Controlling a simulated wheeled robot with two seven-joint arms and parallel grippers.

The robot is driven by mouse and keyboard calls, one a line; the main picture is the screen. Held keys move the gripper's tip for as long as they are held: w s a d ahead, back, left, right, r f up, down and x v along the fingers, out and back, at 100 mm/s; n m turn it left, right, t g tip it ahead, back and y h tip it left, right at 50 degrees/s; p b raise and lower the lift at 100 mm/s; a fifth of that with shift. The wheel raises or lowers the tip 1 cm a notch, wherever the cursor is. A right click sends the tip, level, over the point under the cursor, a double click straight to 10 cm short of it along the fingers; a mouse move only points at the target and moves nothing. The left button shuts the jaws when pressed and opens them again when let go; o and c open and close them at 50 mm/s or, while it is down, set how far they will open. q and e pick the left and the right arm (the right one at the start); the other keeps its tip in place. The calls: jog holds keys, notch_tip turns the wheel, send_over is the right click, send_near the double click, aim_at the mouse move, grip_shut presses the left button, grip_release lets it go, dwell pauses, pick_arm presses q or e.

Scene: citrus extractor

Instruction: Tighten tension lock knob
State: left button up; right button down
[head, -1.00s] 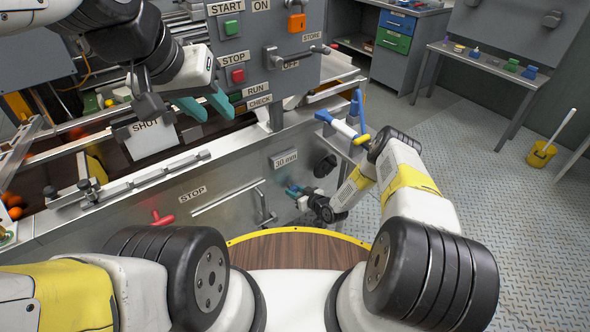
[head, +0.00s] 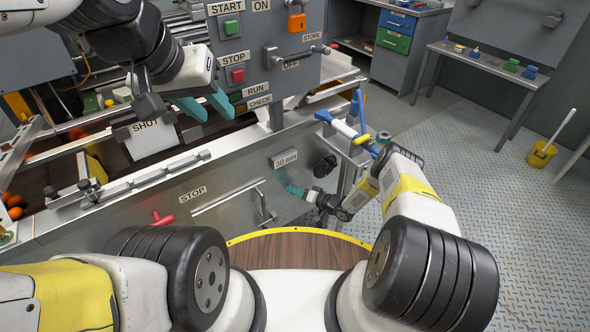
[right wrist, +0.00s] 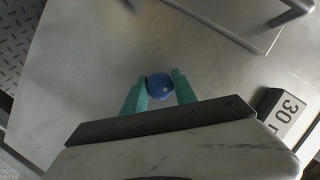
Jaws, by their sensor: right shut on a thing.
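A round blue knob (right wrist: 159,87) sits on the brushed metal panel (right wrist: 95,65) in the right wrist view. My right gripper (right wrist: 161,78) has its teal fingers closed on both sides of it. In the head view my right gripper (head: 291,190) is at the machine's front panel, below the "30 mm" label (head: 285,158). I cannot make out the knob there. My left gripper (head: 206,107) is open and empty, above the machine near the "SHUT" plate (head: 149,136), with its teal fingers apart.
A metal bar handle (head: 228,199) and a red handle (head: 162,218) are on the front panel, left of my right gripper. A blue-and-white tool (head: 343,128) with a yellow part lies on a small stand close to my right arm. Floor (head: 470,170) is open to the right.

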jog(key=shift+d, duration=0.1)
dwell(0.5)
jog(key=c, duration=1)
grip_release()
jog(key=v, duration=0.7)
jog(key=shift+s+d, duration=0.25)
jog(key=shift+d, duration=0.1)
